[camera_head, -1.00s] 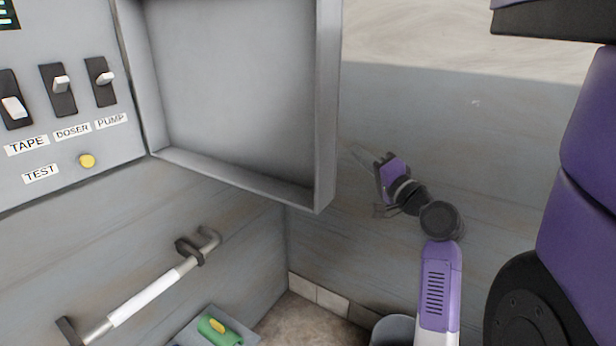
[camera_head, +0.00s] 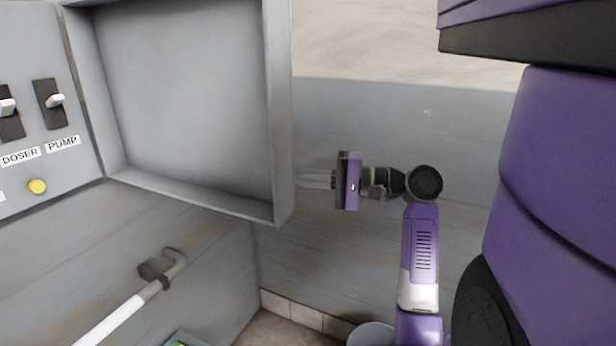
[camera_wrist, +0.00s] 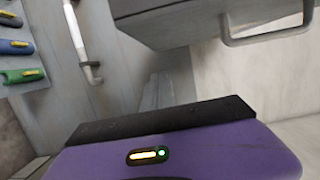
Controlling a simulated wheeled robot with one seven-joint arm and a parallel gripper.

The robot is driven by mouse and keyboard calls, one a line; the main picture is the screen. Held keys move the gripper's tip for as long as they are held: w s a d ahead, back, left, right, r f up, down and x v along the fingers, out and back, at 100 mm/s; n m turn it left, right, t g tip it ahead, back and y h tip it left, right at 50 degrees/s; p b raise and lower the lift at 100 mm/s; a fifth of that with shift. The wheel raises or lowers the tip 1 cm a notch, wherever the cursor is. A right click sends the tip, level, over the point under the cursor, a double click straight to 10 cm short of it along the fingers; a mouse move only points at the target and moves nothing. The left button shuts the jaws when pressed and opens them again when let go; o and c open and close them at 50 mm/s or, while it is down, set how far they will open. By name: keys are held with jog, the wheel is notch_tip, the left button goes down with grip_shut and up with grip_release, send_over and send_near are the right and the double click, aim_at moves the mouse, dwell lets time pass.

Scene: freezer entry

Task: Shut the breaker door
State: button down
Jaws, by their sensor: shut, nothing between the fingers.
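The breaker door (camera_head: 185,95) is a grey, shallow box-shaped door standing open, swung out to the right of the breaker panel (camera_head: 45,130). Its hollow inner side faces the head camera. My gripper (camera_head: 305,179) is shut and empty, just right of the door's free edge, near its lower part. The head view does not show clearly whether the fingertips touch the door. In the wrist view, the door (camera_wrist: 180,22) is at the top, with a bar handle (camera_wrist: 268,38) on its outer side. My fingers (camera_wrist: 158,92) point toward the area below it.
A white rail (camera_head: 125,310) runs along the wall below. A grey bin (camera_head: 371,335) stands on the floor. Coloured items (camera_wrist: 18,48) sit at left in the wrist view.

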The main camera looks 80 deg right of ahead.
aim_at(263, 183)
jog(key=w+a, duration=0.1)
jog(key=w, duration=0.1)
jog(key=w+a+p, duration=0.1)
jog(key=w, duration=0.1)
jog(key=w+a, duration=0.1)
jog(key=w, duration=0.1)
jog(key=shift+w+a+p, duration=0.1)
jog(key=shift+p, duration=0.2)
jog(key=shift+w+a, duration=0.1)
jog(key=shift+a, duration=0.3)
